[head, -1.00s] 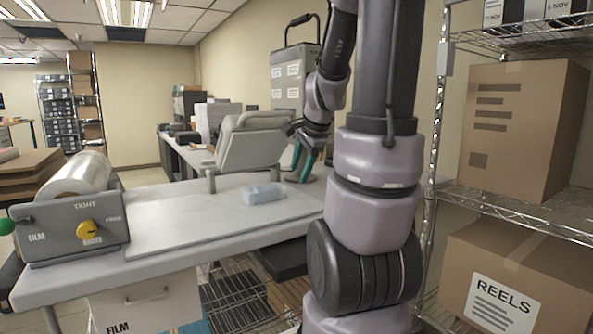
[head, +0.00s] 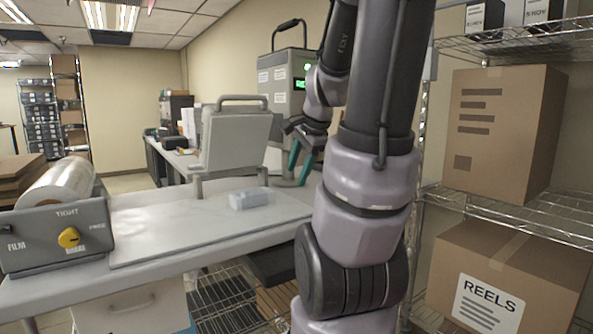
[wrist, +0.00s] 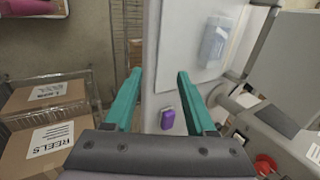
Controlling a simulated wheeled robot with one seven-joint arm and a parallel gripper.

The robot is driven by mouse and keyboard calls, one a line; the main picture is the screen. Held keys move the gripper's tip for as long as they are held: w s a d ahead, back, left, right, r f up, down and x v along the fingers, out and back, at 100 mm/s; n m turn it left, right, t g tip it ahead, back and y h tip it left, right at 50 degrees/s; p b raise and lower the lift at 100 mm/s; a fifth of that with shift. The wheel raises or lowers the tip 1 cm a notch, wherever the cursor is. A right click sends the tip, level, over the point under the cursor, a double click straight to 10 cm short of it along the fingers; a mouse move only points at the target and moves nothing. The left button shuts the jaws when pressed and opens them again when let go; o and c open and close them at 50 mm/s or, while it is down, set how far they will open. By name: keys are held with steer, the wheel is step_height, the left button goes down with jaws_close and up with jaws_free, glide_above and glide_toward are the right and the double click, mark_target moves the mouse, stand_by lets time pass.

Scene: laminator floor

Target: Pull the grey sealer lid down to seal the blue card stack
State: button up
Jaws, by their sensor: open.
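Part of the lid shows at the right of the wrist view (wrist: 284,70). The blue card stack (head: 250,198) lies flat on the pale table plate in front of the lid; it also shows in the wrist view (wrist: 215,42). My gripper (wrist: 160,78) has its two teal fingers apart with nothing between them. In the head view it is right of the lid, not touching it, partly hidden by my arm.
A film roll unit (head: 60,220) with a yellow knob sits at the table's left end. A wire shelf with cardboard boxes (head: 500,130) stands close on the right. A grey cabinet with a green display (head: 290,85) is behind. A purple object (wrist: 168,118) shows between the fingers' line of view.

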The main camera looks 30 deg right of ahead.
steer(key=shift+r, duration=0.1)
steer(key=v, duration=1)
steer(key=shift+s+r, duration=0.2)
steer(key=shift+r, duration=0.1)
